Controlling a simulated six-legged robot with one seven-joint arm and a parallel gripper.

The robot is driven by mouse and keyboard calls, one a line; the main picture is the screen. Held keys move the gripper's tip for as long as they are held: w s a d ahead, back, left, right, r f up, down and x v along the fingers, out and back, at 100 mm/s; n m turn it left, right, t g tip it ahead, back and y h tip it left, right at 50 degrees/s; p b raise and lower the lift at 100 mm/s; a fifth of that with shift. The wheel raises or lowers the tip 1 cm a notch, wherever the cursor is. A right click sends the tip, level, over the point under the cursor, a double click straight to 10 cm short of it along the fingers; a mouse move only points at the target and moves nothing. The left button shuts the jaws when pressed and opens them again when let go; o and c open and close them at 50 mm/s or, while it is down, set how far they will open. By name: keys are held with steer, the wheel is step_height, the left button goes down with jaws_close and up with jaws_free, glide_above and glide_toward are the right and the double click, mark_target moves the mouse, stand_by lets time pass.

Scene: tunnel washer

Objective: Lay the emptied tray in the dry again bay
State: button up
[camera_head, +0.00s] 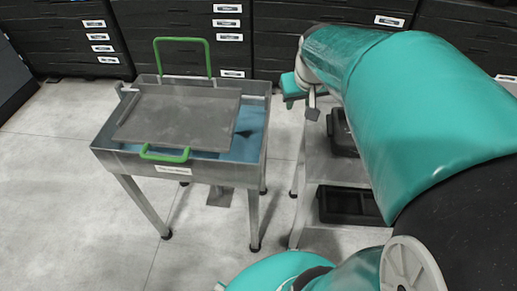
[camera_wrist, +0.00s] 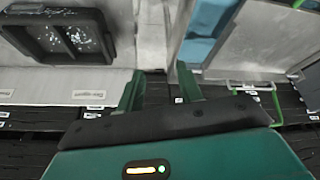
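Nothing shows on the tray. The stand has a blue inner surface (camera_head: 250,120), bare along the right side, and a front label too small to read. My gripper (camera_wrist: 160,88) is open, with nothing seen between its fingers. In the head view, it (camera_head: 290,94) is right of the stand, apart from the tray. I cannot tell which bay this is.
A second metal stand (camera_head: 335,172) is on the right, partly hidden by my arm, with black bins (camera_head: 342,130) on it. The wrist view shows a black container (camera_wrist: 62,35) holding small shiny bits. Dark labelled drawers (camera_head: 180,22) line the back. The left floor is clear.

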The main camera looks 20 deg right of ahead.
steer(key=s+a+r+n+y, duration=0.1)
steer(key=s+a+n, duration=0.1)
steer(key=s+a, duration=1)
steer(key=a, duration=0.4)
steer(key=shift+s+a+r+t+y, duration=0.2)
steer(key=shift+t+y, duration=0.1)
steer(key=shift+t, duration=0.1)
